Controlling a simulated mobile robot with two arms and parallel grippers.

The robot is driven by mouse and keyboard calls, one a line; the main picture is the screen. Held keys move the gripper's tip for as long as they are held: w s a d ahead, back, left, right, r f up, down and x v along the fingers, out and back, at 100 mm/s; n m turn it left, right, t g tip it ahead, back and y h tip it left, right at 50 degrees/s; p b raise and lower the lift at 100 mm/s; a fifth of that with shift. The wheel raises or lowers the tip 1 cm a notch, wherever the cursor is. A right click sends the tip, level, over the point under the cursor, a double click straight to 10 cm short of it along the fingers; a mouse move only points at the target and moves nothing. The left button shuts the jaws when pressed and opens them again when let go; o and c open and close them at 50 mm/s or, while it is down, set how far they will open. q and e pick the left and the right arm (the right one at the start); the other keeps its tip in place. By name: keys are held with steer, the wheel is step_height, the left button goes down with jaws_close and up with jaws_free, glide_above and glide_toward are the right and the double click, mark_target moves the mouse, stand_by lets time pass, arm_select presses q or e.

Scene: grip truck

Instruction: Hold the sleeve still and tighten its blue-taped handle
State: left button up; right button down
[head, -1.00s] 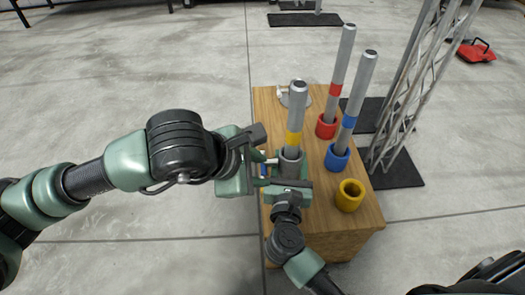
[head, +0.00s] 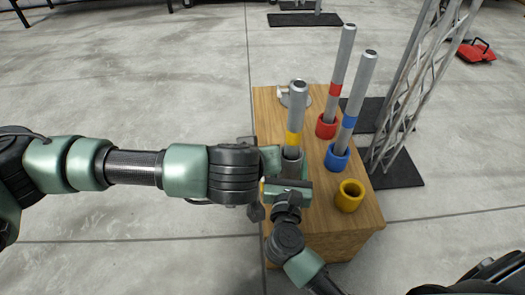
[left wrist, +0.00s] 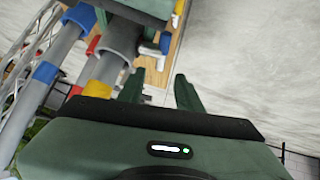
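The grey sleeve (head: 292,166) sits around the base of the yellow-banded tube (head: 297,120); it also shows in the left wrist view (left wrist: 120,38). My right gripper (head: 290,180) is at the sleeve's near side, with its fingers against it; their contact is partly hidden. A blue-taped handle (left wrist: 165,42) sticks out beside the sleeve in the left wrist view, with a pale metal handle near it. My left gripper (left wrist: 158,88) is open and empty, its fingers pointing towards the blue tape, with a gap before it. In the head view my left wrist hides this handle.
The wooden crate (head: 355,215) also bears a red-banded tube (head: 340,75) in a red collar, a blue-banded tube (head: 355,105) in a blue collar and an empty yellow collar (head: 349,195). A lattice truss (head: 415,85) stands to the right. The floor left is clear.

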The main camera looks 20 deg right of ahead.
arm_select(q)
steer(key=x, duration=0.7)
steer(key=shift+d+f, duration=0.1)
jaws_close()
